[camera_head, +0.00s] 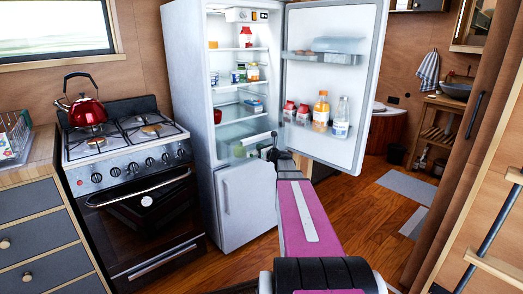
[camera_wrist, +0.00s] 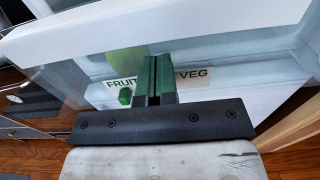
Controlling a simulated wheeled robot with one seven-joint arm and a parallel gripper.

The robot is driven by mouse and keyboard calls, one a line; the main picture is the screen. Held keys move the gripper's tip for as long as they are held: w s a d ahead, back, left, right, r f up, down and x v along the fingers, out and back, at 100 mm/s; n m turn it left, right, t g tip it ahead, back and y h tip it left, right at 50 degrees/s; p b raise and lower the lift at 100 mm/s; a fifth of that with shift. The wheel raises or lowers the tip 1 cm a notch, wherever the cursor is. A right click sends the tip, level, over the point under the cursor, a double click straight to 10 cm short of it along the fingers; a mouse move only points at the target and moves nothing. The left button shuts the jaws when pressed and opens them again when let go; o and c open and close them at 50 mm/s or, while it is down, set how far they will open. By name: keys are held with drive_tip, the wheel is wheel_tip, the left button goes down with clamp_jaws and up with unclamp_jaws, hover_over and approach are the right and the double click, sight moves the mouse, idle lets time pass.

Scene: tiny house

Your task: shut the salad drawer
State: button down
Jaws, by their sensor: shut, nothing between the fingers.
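The salad drawer (camera_head: 232,150) is at the bottom of the open fridge compartment, partly hidden by my arm in the head view. In the wrist view its pale front carries a "FRUIT … VEG" label (camera_wrist: 194,78). My gripper (camera_head: 268,148) is at the lower right of the fridge opening, in front of the drawer. In the wrist view my gripper (camera_wrist: 157,66) is shut and empty, its green-faced fingers together across the middle of the label. I cannot tell whether the fingertips touch the drawer front, or how far out the drawer stands.
The fridge door (camera_head: 334,80) stands wide open to the right, with bottles and cartons on its racks. The lower fridge door (camera_head: 245,205) is closed. A stove (camera_head: 135,190) with a red kettle (camera_head: 83,103) stands left. Open floor (camera_head: 375,225) lies right of my arm.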

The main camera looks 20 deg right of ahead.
drive_tip(key=x, duration=0.8)
drive_tip(key=shift+w, duration=0.25)
drive_tip(key=shift+s, duration=0.1)
drive_tip(key=shift+s+d, duration=0.1)
drive_tip(key=shift+s, duration=0.45)
drive_tip(key=v, duration=1.3)
approach(238, 147)
drive_tip(key=w+d+f, duration=0.3)
drive_tip(key=x, duration=1.4)
drive_tip(key=shift+w, duration=0.1)
